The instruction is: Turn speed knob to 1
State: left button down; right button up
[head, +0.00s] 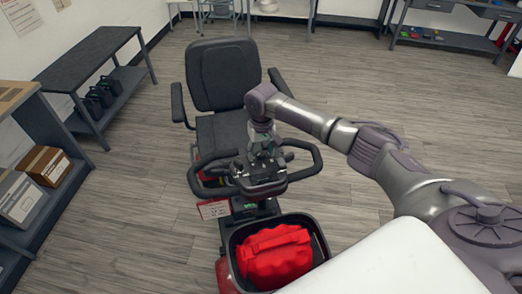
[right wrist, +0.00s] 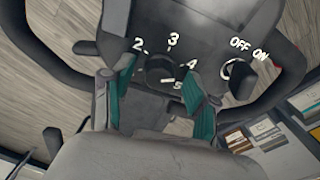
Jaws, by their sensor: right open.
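The scooter's dark control panel (head: 258,176) sits between its loop handlebars, and it fills the top of the right wrist view (right wrist: 205,25). The round black speed knob (right wrist: 162,68) has white numbers 2, 3, 4 and 5 around it; no 1 shows, and the left finger covers part of the dial's left side. I cannot tell which number the knob points to. My right gripper (right wrist: 164,76) is open, with a teal-padded finger on each side of the knob; contact cannot be told. In the head view my right gripper (head: 262,150) hangs over the panel. My left gripper is not in view.
An OFF/ON switch (right wrist: 240,76) is just right of the knob. The handlebars (head: 304,160) curve around the panel. A front basket (head: 322,266) holds a red bag (head: 275,258). The scooter's seat (head: 224,75) is behind. Shelves with boxes stand at left; the floor around is clear.

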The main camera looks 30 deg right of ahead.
jog(key=shift+c, duration=0.7)
grip_shut()
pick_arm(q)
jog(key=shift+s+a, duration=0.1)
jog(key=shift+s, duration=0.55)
